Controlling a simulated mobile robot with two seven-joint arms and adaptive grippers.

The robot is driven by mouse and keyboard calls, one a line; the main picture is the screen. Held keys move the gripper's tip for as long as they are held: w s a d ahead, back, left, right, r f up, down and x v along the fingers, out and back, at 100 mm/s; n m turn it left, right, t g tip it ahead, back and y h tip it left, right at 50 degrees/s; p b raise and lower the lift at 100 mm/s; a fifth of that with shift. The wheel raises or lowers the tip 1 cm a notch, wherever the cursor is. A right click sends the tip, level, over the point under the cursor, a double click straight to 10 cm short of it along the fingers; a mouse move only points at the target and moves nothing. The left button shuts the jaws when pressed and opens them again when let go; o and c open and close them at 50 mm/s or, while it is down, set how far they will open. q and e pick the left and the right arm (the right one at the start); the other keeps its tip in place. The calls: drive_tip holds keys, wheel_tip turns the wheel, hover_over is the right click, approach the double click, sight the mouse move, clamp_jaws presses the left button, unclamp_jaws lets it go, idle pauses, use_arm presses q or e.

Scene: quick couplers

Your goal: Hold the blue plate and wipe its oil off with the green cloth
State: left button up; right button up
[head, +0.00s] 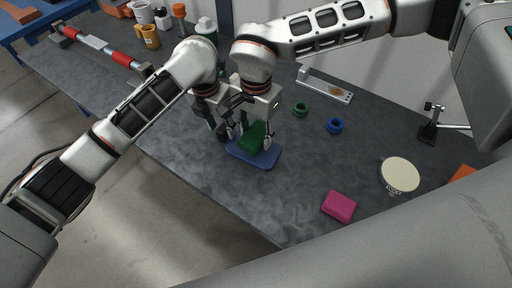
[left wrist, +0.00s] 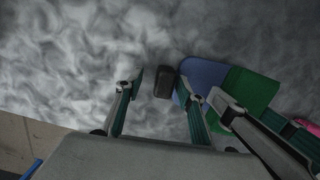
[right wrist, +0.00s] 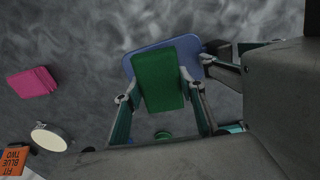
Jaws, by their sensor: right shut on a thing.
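The blue plate (head: 262,161) lies flat on the grey table; it also shows in the left wrist view (left wrist: 203,75) and the right wrist view (right wrist: 143,62). A dark block (left wrist: 164,82) sits at its edge on my left gripper's side. The green cloth (head: 254,134), a thick pad, is over the plate and hides much of it (right wrist: 158,80). My right gripper (right wrist: 158,92) is shut on the cloth's sides. My left gripper (left wrist: 162,93) is open, its fingers apart with the dark block between or just beyond them; contact cannot be told. No oil is visible on the plate's bare part.
A green ring (head: 300,109) and a blue ring (head: 335,126) lie right of the grippers. A pink block (head: 339,206) and a cream disc (head: 399,175) are further right. A white bracket (head: 325,85) stands behind. The table's front edge is close to the plate.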

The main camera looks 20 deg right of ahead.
use_arm(q)
wheel_tip(320, 180, up, 11)
drive_tip(key=s+a, duration=0.1)
drive_tip(key=shift+a+r, duration=0.15)
drive_tip(key=shift+s, duration=0.15)
idle(0.4)
